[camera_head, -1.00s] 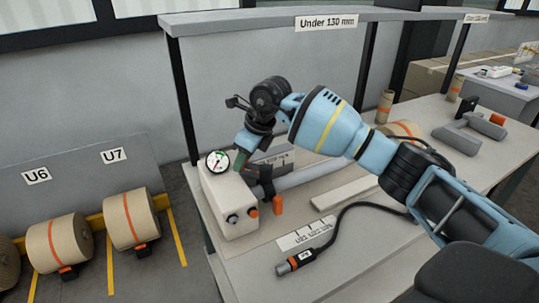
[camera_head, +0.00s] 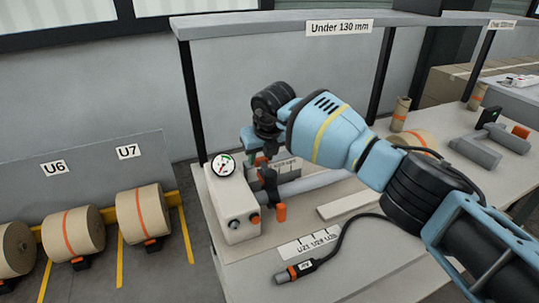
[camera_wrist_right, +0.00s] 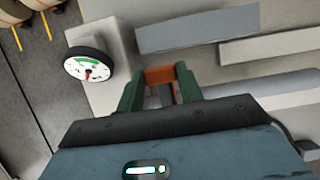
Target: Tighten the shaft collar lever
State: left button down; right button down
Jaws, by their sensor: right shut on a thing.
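The shaft (camera_head: 318,184) lies on the bench, with its near end beside the white box. A black shaft collar (camera_head: 268,180) sits at that end, partly hidden by my arm. My right gripper (camera_head: 262,158) is over the collar. In the right wrist view its two green fingers (camera_wrist_right: 160,88) are closed on an orange piece (camera_wrist_right: 159,75), which looks like the collar lever. A dark part shows below the orange piece between the fingers. Another orange piece (camera_head: 281,212) stands low beside the collar in the head view. My left gripper is not in view.
The white box (camera_head: 232,212) carries a round gauge (camera_head: 223,165) close to the gripper. A black cable with an orange-banded plug (camera_head: 296,270) lies across the front of the bench. A label strip (camera_head: 309,242) and a pale bar (camera_head: 350,203) lie nearby.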

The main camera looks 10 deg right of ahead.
aim_at(266, 167)
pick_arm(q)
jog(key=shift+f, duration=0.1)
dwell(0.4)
pick_arm(e)
jog(key=c, duration=0.9)
grip_release()
jog(key=shift+s+r, duration=0.1)
jog(key=shift+r, duration=0.15)
jog(key=p+v, duration=0.1)
jog(key=v, duration=0.5)
jog(key=shift+r, duration=0.1)
jog(key=shift+s+d+r, duration=0.1)
jog(key=shift+s+r, duration=0.15)
jog(key=shift+r, duration=0.25)
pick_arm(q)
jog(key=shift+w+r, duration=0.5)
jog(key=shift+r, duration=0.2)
